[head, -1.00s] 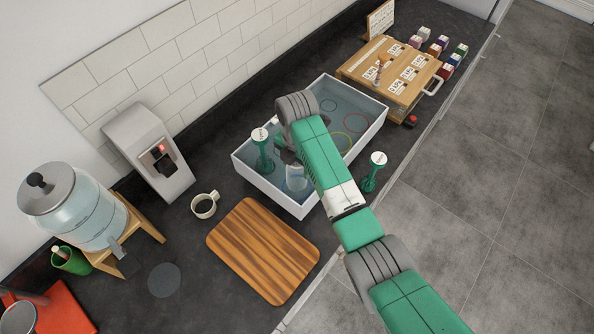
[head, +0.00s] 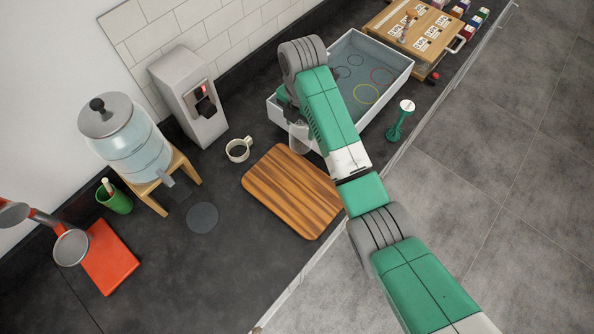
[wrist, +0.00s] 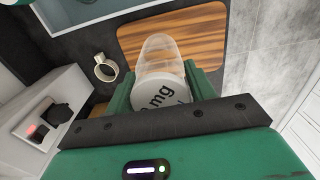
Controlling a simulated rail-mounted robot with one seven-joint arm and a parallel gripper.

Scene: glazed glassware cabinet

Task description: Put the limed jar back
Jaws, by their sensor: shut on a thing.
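A clear, see-through jar (wrist: 160,56) with a white lid marked "mg" is between the two green fingers of my gripper (wrist: 163,88) in the wrist view. My gripper is shut on it near the lid. The jar's body points away from the wrist camera, with the wooden board behind it in the picture. In the head view the jar (head: 299,137) shows just below my wrist, in front of the near left part of the grey tray (head: 395,88); my arm hides the fingers. Whether its glass is limed I cannot tell.
A wooden board (head: 292,190), a mug (head: 238,150), a grey dispenser (head: 190,98) and a water urn (head: 125,140) stand left of and below the tray. A green stand (head: 400,120) is at its right. Coloured rings lie on the tray floor. A dark round mat (head: 203,217) lies clear.

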